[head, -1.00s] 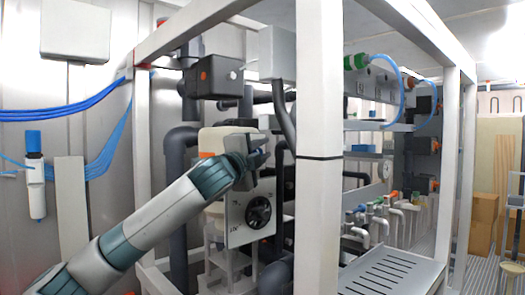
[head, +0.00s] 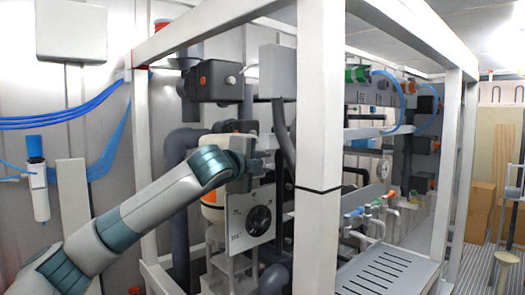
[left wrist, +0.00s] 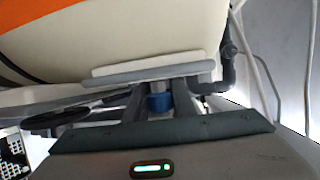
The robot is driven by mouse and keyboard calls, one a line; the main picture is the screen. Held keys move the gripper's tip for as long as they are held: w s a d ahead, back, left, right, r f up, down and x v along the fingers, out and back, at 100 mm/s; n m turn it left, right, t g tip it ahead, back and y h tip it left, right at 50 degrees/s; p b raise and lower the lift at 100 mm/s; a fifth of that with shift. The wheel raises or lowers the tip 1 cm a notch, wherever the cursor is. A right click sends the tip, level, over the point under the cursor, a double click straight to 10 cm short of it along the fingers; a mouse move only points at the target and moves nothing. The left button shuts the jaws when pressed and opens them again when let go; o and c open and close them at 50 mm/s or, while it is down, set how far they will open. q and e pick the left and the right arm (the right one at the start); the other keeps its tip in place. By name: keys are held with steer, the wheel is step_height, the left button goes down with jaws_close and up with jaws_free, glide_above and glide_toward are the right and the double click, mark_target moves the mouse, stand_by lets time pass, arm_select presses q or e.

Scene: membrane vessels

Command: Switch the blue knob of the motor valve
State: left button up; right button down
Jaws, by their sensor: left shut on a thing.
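The blue knob (left wrist: 160,103) shows in the left wrist view, between the two fingers of my left gripper (left wrist: 161,104). The gripper is shut on it. In the head view my left gripper (head: 262,153) reaches into the frame above a pale plate with a black dial (head: 258,220). There the knob is hidden behind the gripper and wrist. The motor valve's body cannot be clearly told apart from the parts around it. My right gripper is not in view.
A white frame post (head: 318,150) stands close to the right of my left gripper. A cream vessel with an orange band (left wrist: 120,30) is close beyond the fingers. Grey pipes (head: 180,150) and a grey box (head: 280,72) crowd the space. Blue hoses (head: 60,120) hang at the left.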

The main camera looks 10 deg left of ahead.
arm_select(q)
steer(key=shift+s+f+m+g+y, duration=0.1)
steer(key=shift+f+m+g+y, duration=0.2)
steer(key=shift+g, duration=0.4)
steer(key=shift+f+m+g+y, duration=0.2)
steer(key=shift+f+g, duration=0.1)
steer(key=shift+g, duration=0.4)
steer(key=o, duration=1.1)
steer(key=shift+c, duration=0.2)
steer(key=b+v, duration=0.8)
steer(key=v, duration=0.9)
steer(key=shift+s+r, duration=0.15)
steer(key=shift+s, duration=0.05)
